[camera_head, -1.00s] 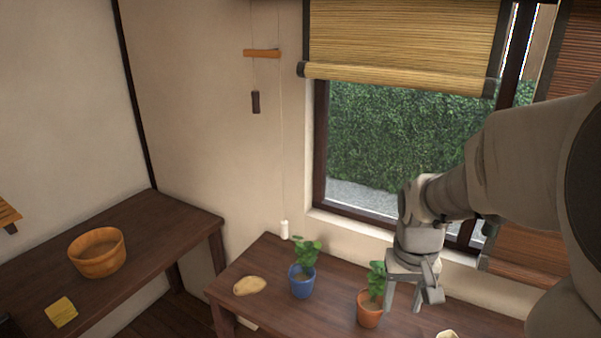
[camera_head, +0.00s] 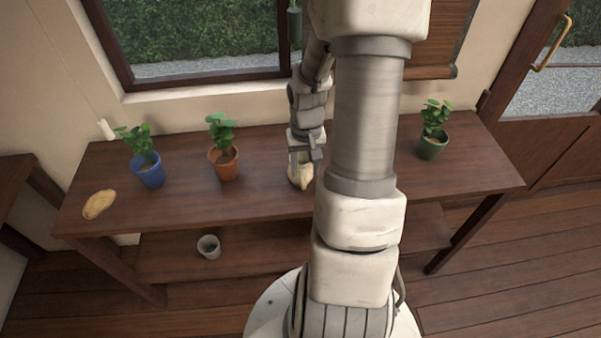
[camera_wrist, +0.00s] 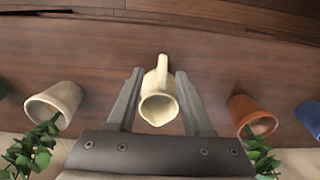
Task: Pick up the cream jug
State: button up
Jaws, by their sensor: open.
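The cream jug (camera_head: 300,180) stands on the dark wooden table below my gripper (camera_head: 303,168) in the head view; my arm hides part of it. In the wrist view the jug (camera_wrist: 158,106) shows its open mouth toward the camera and its handle pointing up the picture. My gripper (camera_wrist: 159,74) is open, with one finger on each side of the jug. There seems to be a small gap at each side; I cannot tell whether a finger touches it.
Terracotta (camera_head: 227,166), blue (camera_head: 149,173) and green (camera_head: 432,148) potted plants stand along the table (camera_head: 255,200). A beige potted plant (camera_wrist: 57,105) shows in the wrist view. A tan oval item (camera_head: 99,204) lies far left. A pale cup (camera_head: 208,247) is on the lower shelf.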

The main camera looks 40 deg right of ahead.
aim_at(303, 180)
notch_tip(303, 180, down, 7)
jog(key=shift+a+f+b, duration=0.15)
jog(key=shift+f+b, duration=0.05)
jog(key=shift+b, duration=0.35)
jog(key=shift+w, duration=0.1)
grip_shut()
dwell(1.2)
